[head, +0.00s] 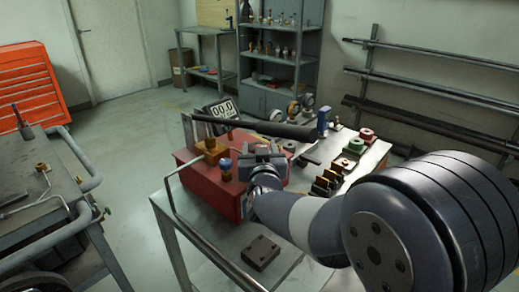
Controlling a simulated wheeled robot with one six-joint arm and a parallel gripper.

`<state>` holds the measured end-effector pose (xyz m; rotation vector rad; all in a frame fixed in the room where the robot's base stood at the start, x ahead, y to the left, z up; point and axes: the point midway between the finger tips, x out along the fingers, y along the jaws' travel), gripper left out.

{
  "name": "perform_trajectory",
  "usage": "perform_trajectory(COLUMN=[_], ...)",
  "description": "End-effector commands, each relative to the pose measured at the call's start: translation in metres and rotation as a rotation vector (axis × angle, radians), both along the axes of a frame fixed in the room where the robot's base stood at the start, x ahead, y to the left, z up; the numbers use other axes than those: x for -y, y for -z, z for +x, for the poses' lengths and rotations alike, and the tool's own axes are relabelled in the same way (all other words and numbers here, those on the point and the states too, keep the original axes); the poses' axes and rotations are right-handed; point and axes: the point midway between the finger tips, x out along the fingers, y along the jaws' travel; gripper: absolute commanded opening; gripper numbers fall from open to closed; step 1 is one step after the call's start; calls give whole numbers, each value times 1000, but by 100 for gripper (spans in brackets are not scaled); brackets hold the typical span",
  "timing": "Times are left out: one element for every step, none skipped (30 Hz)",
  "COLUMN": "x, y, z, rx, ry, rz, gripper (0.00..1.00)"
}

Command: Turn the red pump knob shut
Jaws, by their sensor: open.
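A red box-shaped pump (212,196) stands on the metal table, with a long dark lever (250,125) above it. A brass-coloured fitting (212,149) and a small blue-topped part (226,166) sit on its top. I cannot make out a separate red knob on the pump. My gripper (262,154) is open over the right part of the pump's top, just right of the blue-topped part. It hides what lies below and behind it, and I cannot tell whether it touches anything. My arm reaches in from the right.
A gauge display (223,109) stands behind the pump. A red round part (367,134), a green-topped part (355,146) and several brass-and-black blocks (326,182) lie on the table's right. A dark flat block (261,252) lies at the front. A cart (40,190) stands left.

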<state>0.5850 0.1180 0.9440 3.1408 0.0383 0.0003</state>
Motion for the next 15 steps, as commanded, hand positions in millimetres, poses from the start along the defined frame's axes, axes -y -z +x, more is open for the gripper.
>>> perform_trajectory(x=[0, 0, 0, 0, 0, -1, 0, 0, 0, 0, 0, 0, 1, 1, 0], y=[0, 0, 0, 0, -1, -1, -1, -1, -1, -1, -1, -1, -1, -1, -2], z=[0, -1, -3, -5, -7, -12, -17, -22, -29, -35, -41, -50, -56, -62, -69], rx=[0, 0, 0, 0, 0, 0, 0, 1, 0, 1, 0, 1, 1, 1, 1], ry=[0, 0, -1, -1, -1, -2, -3, -3, -2, -2, -3, -4, -3, -3, -4], rz=[0, 0, 0, 0, 0, 0, 0, 1, 1, 1, 0, 0, 0, 1, 1], gripper=[55, 55, 55, 55, 55, 55, 55, 55, 55, 55, 55, 55, 55, 55, 55])
